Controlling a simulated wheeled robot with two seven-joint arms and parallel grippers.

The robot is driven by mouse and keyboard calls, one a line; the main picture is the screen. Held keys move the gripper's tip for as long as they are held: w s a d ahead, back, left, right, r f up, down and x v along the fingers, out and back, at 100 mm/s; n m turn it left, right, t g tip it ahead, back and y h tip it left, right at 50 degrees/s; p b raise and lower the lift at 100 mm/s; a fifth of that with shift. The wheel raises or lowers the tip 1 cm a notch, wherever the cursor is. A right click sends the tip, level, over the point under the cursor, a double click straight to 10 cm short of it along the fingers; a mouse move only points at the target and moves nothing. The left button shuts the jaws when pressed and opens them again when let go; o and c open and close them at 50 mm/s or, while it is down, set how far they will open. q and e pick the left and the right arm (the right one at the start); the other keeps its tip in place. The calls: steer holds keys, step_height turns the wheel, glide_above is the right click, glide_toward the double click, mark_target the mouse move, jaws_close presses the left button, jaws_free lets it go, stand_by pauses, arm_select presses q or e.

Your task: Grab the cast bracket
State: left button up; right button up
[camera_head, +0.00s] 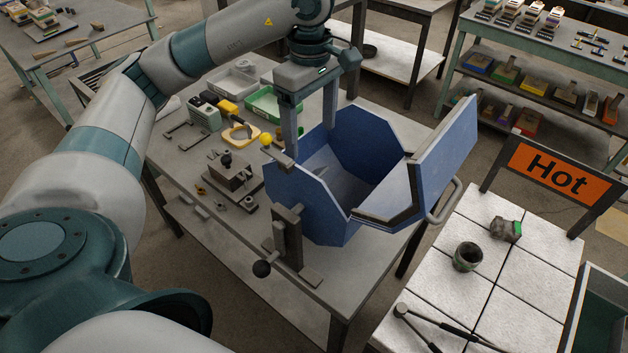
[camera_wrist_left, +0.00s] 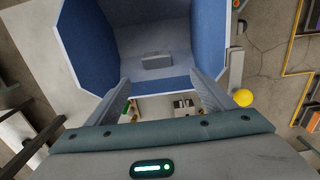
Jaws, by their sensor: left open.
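A small grey block-like piece (camera_wrist_left: 157,62), which may be the cast bracket, lies inside the blue octagonal drum, seen in the wrist view. The drum (camera_head: 306,194) stands on the grey workbench with its lid (camera_head: 447,155) swung open to the right; its inside is only partly visible in the head view. My left gripper (camera_head: 310,140) points down at the drum's far-left rim, fingers apart. In the wrist view the left gripper (camera_wrist_left: 159,80) is open and empty, with the grey piece beyond its fingertips. My right gripper is not in view.
A yellow ball knob (camera_head: 266,140) is close to the left finger. Green (camera_head: 263,104) and grey trays stand behind on the bench. At right, a tiled table with a "Hot" sign (camera_head: 560,172) holds a dark cup (camera_head: 467,257), a grey-green block (camera_head: 506,229) and tongs.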

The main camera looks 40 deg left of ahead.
mark_target(317, 175)
arm_select(q)
steer(key=shift+f+p, duration=0.7)
steer(key=shift+f, duration=3.35)
steer(key=shift+d, duration=0.1)
steer(key=shift+d+f+p, duration=0.15)
steer(key=shift+f+p, duration=0.3)
steer(key=shift+p, duration=0.1)
steer(key=f, duration=0.1)
steer(key=f+p, duration=0.2)
steer(key=shift+w+d+f, duration=0.3)
steer(key=shift+d, duration=0.05)
steer(key=shift+f, duration=0.4)
steer(key=c, duration=1.2)
